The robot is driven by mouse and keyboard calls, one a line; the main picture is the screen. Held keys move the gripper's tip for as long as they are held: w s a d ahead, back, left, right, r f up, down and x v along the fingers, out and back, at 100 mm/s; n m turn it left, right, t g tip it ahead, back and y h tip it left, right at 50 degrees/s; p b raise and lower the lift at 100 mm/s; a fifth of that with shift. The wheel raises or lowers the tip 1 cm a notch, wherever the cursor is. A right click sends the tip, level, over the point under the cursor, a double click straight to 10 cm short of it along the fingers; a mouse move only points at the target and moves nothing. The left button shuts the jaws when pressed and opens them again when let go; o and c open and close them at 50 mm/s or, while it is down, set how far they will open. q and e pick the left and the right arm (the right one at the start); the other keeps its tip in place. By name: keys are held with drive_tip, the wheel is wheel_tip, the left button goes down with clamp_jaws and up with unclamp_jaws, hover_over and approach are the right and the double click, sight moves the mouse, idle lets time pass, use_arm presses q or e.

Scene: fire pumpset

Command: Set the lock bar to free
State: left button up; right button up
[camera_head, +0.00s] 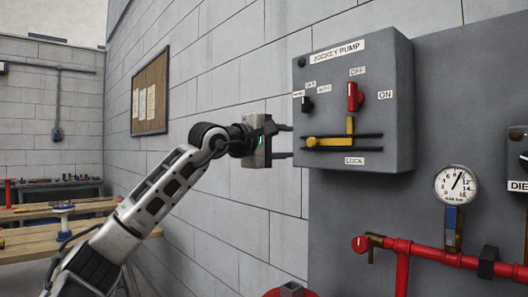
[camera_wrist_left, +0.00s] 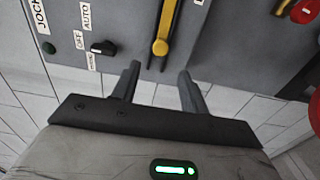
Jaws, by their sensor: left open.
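The grey jockey pump box (camera_head: 390,60) hangs on the wall panel. Its yellow lock bar (camera_head: 330,142) lies level between two black rails above the LOCK label (camera_head: 354,161). Its round knob is at the left end, and a yellow upright rises at the right, just below the red handle (camera_head: 354,97). The red handle points up towards OFF. My left gripper (camera_head: 290,141) is open and empty, left of the box at knob height. In the left wrist view, the yellow knob (camera_wrist_left: 160,47) lies ahead, between the lines of the open fingertips (camera_wrist_left: 160,70), apparently not touched. My right gripper is out of view.
A small black selector knob (camera_head: 307,104) sits above the lock bar's left end; it also shows in the left wrist view (camera_wrist_left: 103,47). A pressure gauge (camera_head: 457,186) and red pipe (camera_head: 430,253) are lower right. A workbench (camera_head: 60,240) stands left.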

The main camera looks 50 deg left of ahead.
use_arm(q)
drive_tip(key=s+b, duration=0.1)
drive_tip(key=s, duration=0.5)
drive_tip(key=shift+s, duration=0.25)
